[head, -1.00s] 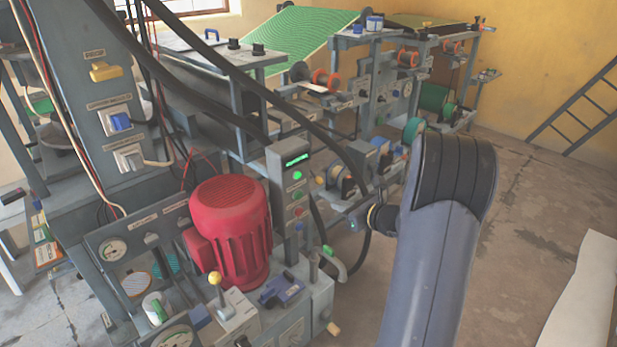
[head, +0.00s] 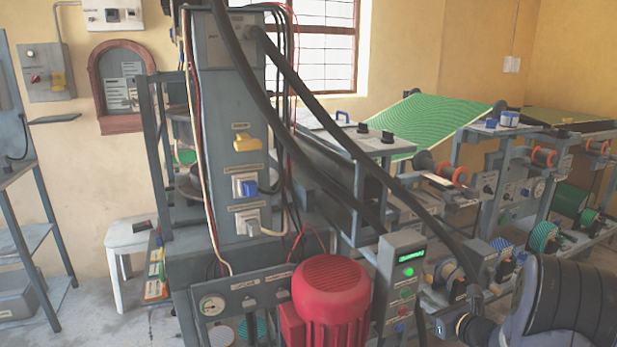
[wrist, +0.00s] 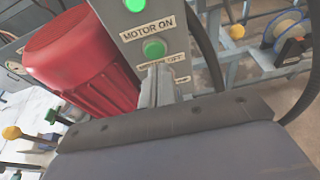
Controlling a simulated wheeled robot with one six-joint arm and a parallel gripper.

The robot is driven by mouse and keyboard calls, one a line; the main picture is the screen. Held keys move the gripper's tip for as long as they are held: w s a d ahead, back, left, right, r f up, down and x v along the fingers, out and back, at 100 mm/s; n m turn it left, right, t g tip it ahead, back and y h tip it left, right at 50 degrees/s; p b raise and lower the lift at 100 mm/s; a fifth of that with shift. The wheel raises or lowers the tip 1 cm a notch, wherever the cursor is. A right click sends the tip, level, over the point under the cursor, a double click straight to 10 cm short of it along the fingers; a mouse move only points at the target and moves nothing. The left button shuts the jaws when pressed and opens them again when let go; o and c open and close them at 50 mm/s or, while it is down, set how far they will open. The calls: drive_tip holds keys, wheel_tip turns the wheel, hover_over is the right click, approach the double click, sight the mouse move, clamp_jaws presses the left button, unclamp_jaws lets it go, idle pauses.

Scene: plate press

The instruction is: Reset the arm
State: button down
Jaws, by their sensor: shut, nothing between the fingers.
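My gripper (wrist: 158,82) shows in the wrist view as two thin grey fingers held together, with nothing between them. Its tips are in front of the grey control box (wrist: 185,65), just below a green button (wrist: 154,48) labelled "MOTOR ON". I cannot tell whether the tips touch the box. In the head view my arm (head: 568,300) is at the lower right, to the right of the same control box (head: 402,280). The fingers cannot be made out clearly there.
A red motor (head: 332,300) stands left of the control box. A grey switch column (head: 235,130) rises behind it, with thick black cables sloping across to the right. Rollers and a green sheet (head: 430,125) are at the back right. A white stool (head: 130,235) stands at the left.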

drive_tip(key=v, duration=0.5)
drive_tip(key=shift+s+r, duration=0.1)
drive_tip(key=shift+s, duration=0.15)
